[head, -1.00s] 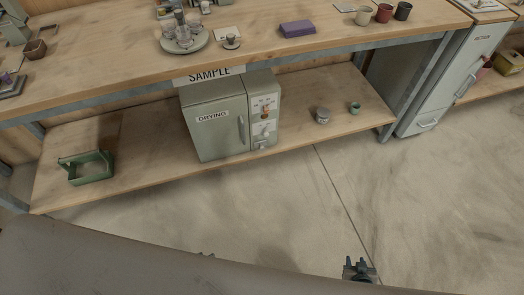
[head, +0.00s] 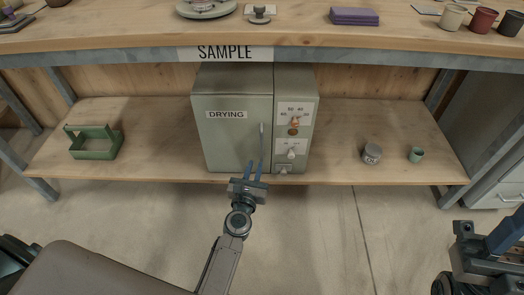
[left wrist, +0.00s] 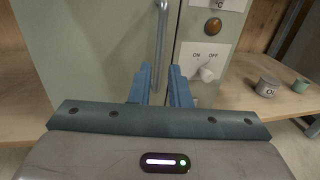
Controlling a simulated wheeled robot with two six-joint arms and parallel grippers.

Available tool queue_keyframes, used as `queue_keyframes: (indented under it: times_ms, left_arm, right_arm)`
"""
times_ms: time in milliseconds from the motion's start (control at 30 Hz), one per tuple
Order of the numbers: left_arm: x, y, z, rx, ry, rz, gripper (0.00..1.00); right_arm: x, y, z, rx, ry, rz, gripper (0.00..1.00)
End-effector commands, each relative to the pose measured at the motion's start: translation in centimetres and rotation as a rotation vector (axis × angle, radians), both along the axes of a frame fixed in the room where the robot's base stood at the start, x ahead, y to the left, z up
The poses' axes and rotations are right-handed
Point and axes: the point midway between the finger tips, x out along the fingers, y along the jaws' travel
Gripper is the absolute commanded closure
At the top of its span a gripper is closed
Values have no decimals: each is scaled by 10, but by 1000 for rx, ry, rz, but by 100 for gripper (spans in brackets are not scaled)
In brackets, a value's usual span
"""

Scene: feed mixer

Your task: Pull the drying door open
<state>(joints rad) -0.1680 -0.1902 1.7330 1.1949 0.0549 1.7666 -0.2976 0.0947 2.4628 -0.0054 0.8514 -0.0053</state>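The grey-green drying cabinet (head: 232,150) stands on the lower shelf, with its door (head: 225,140), labelled DRYING, shut. The upright door handle (head: 262,138) is at the door's right edge and also shows in the left wrist view (left wrist: 161,35). My left gripper (head: 254,171) is in front of the lower part of the handle. In the left wrist view its two blue fingers (left wrist: 159,82) are apart, with the handle's line between them; contact cannot be told. My right gripper (head: 495,240) is at the right edge, partly cut off and away from the cabinet.
A control panel (head: 294,120) with knobs is right of the door. A green carrier (head: 93,142) stands at shelf left; a small tin (head: 372,154) and a green cup (head: 416,155) stand at right. The workbench top (head: 300,28) overhangs the shelf. The floor in front is clear.

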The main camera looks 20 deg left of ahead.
Motion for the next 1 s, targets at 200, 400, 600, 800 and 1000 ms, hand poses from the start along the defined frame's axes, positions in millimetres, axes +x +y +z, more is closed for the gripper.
queue_keyframes:
  times_ms: [200,400,600,800,1000]
  left_arm:
    - [35,3,3,3,-2,-1,83]
    - [72,6,2,5,0,-1,83]
    - [96,8,0,4,2,-1,83]
    - [103,9,0,5,3,0,83]
    - [103,9,0,5,3,0,83]
  right_arm:
    - [1,0,4,-5,14,0,64]
    - [1,0,3,-6,21,1,64]
    - [1,0,2,-6,21,1,64]
    - [1,0,2,-6,21,1,64]
    - [2,0,2,-6,21,1,64]
